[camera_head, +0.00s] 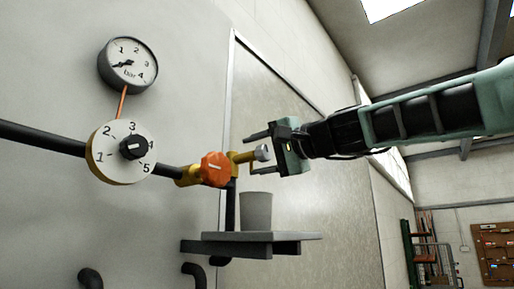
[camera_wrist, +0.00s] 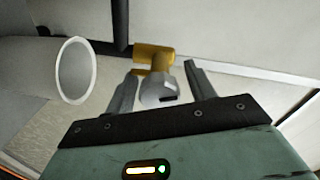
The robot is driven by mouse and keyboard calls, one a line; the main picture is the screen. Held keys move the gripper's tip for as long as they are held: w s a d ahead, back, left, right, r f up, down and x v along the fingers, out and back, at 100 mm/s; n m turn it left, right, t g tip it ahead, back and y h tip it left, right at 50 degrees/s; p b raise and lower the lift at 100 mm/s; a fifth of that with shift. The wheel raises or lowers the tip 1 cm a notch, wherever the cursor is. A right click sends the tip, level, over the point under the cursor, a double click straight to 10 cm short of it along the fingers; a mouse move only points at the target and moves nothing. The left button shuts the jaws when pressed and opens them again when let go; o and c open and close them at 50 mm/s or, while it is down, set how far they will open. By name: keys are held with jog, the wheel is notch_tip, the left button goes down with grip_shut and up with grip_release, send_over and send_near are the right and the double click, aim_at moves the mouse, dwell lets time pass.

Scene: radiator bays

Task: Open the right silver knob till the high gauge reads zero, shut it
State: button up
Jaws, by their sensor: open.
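The silver knob (camera_head: 262,153) sits at the end of a brass fitting, right of an orange valve handle (camera_head: 215,169). In the wrist view the silver knob (camera_wrist: 158,90) lies between the two fingers of my gripper (camera_wrist: 158,82), with gaps on both sides. My gripper (camera_head: 258,153) is open around the knob in the head view and not closed on it. The high gauge (camera_head: 128,64) is the round white dial marked in bar at upper left. Its needle points to the lower left, near the low end; the exact reading is too small to tell.
A numbered dial with a black knob (camera_head: 133,147) sits on the dark pipe (camera_head: 40,138). A grey cup (camera_head: 256,211) stands on a shelf (camera_head: 225,246) below the knob; the cup (camera_wrist: 75,72) is close at left in the wrist view.

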jog(key=shift+w+a, duration=0.1)
jog(key=c, duration=0.9)
jog(key=shift+c, duration=0.2)
